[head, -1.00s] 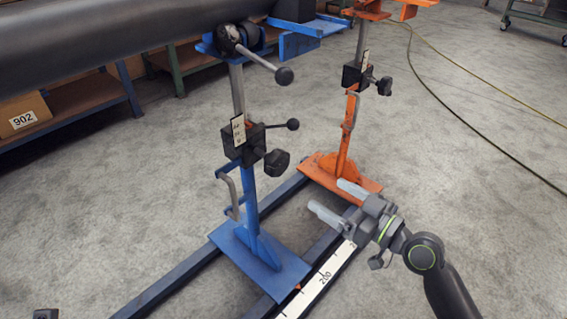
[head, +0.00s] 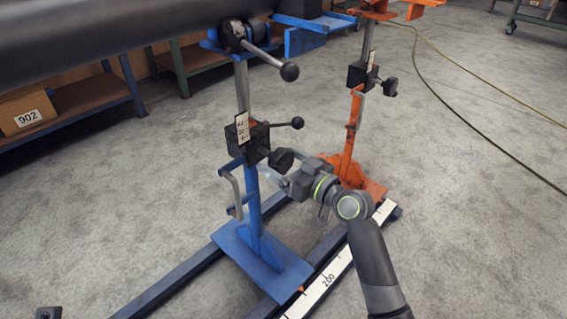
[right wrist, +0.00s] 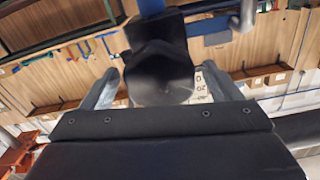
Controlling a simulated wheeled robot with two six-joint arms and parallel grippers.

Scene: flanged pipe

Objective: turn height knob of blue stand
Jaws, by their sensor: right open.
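The blue stand (head: 255,215) stands upright on a blue base plate, with a black clamp block (head: 254,143) on its post. A black knob (head: 281,159) sticks out low on the right of this block, and a ball-ended lever (head: 297,122) sticks out above it. My right gripper (head: 274,177) is close beside the black knob, its fingers partly hard to see in the head view. In the right wrist view the knob (right wrist: 163,78) shows between the two spread fingers, with a gap at each side. My left gripper is not in view.
The orange stand (head: 349,140) stands just behind and right of my right gripper. A dark pipe (head: 120,40) lies across the top. A larger ball-ended handle (head: 289,72) is above the block. A white scale strip (head: 325,281) runs along the floor rail.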

